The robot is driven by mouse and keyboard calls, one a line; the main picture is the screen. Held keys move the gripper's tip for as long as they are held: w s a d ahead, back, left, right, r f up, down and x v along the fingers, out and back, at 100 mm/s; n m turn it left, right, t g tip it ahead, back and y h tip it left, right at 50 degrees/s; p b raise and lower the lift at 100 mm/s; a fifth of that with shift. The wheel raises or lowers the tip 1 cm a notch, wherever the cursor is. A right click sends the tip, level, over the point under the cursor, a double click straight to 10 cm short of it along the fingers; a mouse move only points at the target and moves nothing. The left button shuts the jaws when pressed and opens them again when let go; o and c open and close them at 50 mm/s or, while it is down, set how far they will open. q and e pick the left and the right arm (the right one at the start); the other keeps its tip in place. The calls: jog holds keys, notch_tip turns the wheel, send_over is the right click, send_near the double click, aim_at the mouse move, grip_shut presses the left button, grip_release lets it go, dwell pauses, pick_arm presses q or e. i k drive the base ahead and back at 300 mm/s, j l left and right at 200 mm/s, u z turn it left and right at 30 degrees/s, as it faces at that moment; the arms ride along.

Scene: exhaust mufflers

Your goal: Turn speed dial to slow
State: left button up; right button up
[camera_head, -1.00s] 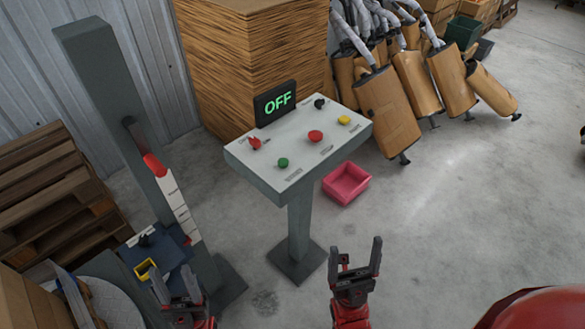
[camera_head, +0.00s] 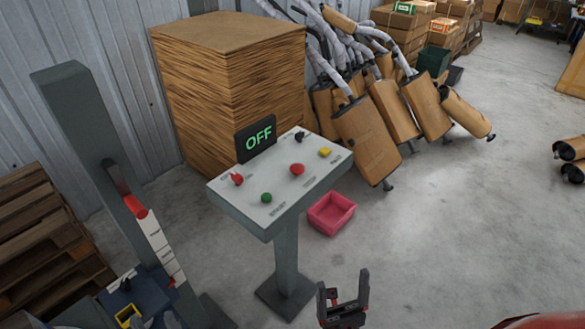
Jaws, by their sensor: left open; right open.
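A control panel (camera_head: 215,196) on a grey post stands in the middle of the head view. A red knob (camera_head: 237,179) sits at its left and a black knob (camera_head: 299,136) at its back right. The labels are too small to read, so I cannot tell which is the speed dial or how it is set. A display (camera_head: 255,138) reads OFF in green. My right gripper (camera_head: 343,281) is open and empty, in front of and below the panel. My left gripper (camera_head: 157,320) barely shows at the bottom edge, open and apart from the panel.
The panel also has green (camera_head: 266,197), red (camera_head: 297,169) and yellow (camera_head: 325,152) buttons. A grey column (camera_head: 85,120) stands at left. A stacked crate (camera_head: 230,90) and mufflers (camera_head: 365,140) stand behind. A pink bin (camera_head: 331,213) lies right of the post.

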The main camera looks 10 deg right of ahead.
aim_at(301, 134)
jog(key=i+l+u, duration=0.1)
jog(key=l+u, duration=0.3)
jog(key=i+l+u, duration=0.1)
jog(key=u, duration=0.3)
jog(key=l+u, duration=0.4)
jog(key=l, duration=3.1)
